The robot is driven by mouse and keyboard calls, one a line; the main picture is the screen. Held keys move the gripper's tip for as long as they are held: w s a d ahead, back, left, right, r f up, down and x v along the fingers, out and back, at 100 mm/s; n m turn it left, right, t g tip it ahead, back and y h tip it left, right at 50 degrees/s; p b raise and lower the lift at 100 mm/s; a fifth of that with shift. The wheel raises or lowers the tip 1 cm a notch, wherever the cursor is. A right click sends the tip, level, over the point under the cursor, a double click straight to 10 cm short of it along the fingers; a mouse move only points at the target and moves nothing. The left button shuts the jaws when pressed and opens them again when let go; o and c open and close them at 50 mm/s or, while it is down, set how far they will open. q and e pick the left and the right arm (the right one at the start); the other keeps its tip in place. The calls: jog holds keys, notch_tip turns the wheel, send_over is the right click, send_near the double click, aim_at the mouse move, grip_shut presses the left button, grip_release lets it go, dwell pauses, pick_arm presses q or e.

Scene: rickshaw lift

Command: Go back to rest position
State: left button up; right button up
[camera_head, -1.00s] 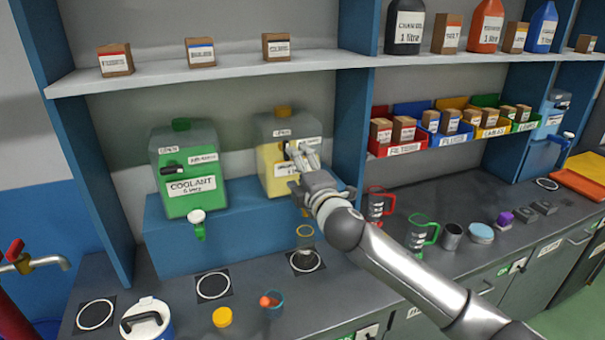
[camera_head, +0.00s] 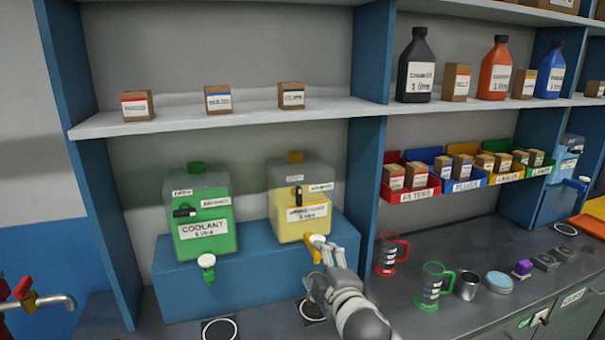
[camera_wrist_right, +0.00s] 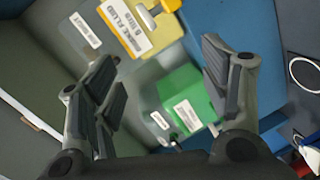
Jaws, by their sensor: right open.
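My right gripper (camera_head: 322,270) is low in the head view, in front of the blue stand and beside the yellow tap of the yellow-fluid tank (camera_head: 302,205). In the right wrist view its two fingers are spread wide with nothing between them (camera_wrist_right: 162,95). The yellow-labelled tank (camera_wrist_right: 135,25) shows beyond the fingers, and the green coolant tank (camera_wrist_right: 188,100) lies farther off between them. The coolant tank (camera_head: 203,225) also stands at the left on the stand in the head view. My left gripper is in no view.
Red (camera_head: 388,255) and green (camera_head: 432,285) handled jugs stand on the counter just right of my right arm. A metal cup (camera_head: 467,285) is beside them. The blue stand (camera_head: 240,270) is close behind the gripper. A shelf (camera_head: 330,107) runs above.

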jog(key=s+d+f+m+g+h, duration=0.1)
jog(key=s+d+f+m+g, duration=0.3)
jog(key=s+f, duration=0.5)
jog(key=s+d+f+m+g+h, duration=0.2)
jog(key=s+d+f+m, duration=0.25)
jog(key=s+f, duration=0.4)
jog(key=s+d+f+m+g, duration=0.3)
jog(key=s+d, duration=0.1)
jog(key=s, duration=0.7)
jog(key=s+d+f+m+g, duration=0.3)
jog(key=s+m, duration=0.1)
jog(key=s, duration=0.6)
notch_tip(320, 180, down, 29)
jog(key=s+g+b, duration=0.1)
jog(key=s+b, duration=0.1)
jog(key=b, duration=0.1)
jog(key=s+d+f+g+h+b, duration=0.1)
jog(key=s+d+f+b, duration=0.2)
jog(key=s+f, duration=1.4)
notch_tip(320, 180, down, 2)
jog(key=shift+d+f+n, duration=0.1)
jog(key=shift+d+n, duration=0.1)
jog(key=shift+n, duration=0.15)
